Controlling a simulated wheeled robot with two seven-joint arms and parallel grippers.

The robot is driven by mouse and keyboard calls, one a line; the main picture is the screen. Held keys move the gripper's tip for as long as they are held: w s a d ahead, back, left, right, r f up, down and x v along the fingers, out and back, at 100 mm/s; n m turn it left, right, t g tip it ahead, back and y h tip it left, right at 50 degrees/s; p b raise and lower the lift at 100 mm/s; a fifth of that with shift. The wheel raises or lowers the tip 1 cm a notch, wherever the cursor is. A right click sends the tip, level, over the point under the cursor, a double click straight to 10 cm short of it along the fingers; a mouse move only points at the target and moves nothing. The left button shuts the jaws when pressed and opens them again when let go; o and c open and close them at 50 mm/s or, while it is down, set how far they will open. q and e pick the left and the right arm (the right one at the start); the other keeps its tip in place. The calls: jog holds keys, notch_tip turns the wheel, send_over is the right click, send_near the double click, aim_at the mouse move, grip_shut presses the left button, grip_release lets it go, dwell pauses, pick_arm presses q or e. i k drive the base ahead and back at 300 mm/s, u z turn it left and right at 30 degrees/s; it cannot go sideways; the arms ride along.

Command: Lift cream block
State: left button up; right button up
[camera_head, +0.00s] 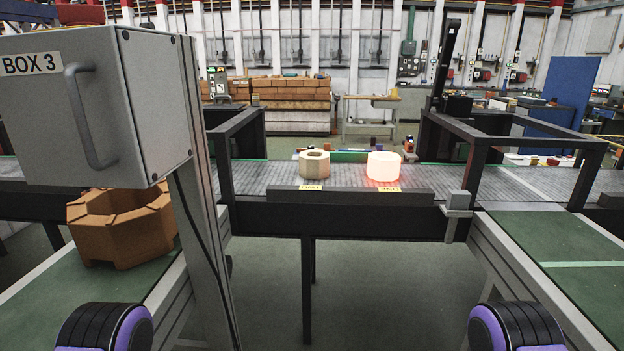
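A cream block (314,164), faceted and with a hole in its top, stands on the dark conveyor (260,177) in the middle of the view. It is upright, behind the low front rail and above a yellow label. A second block (383,167) of similar size glows white with a red base to its right, apart from it. Neither of my grippers shows in the view. Only black and purple rounded parts of my arms show at the bottom left and bottom right, well short of the conveyor.
A grey box marked BOX 3 (150,100) on a post blocks the near left. A large orange-brown block (122,228) sits on the left green belt. Dark frames (520,146) stand either side of the conveyor. The right green belt (560,250) looks clear.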

aim_at(314, 165)
jog(key=i, duration=0.7)
jog(key=z, duration=0.6)
jog(key=i, duration=0.95)
jog(key=u, duration=0.05)
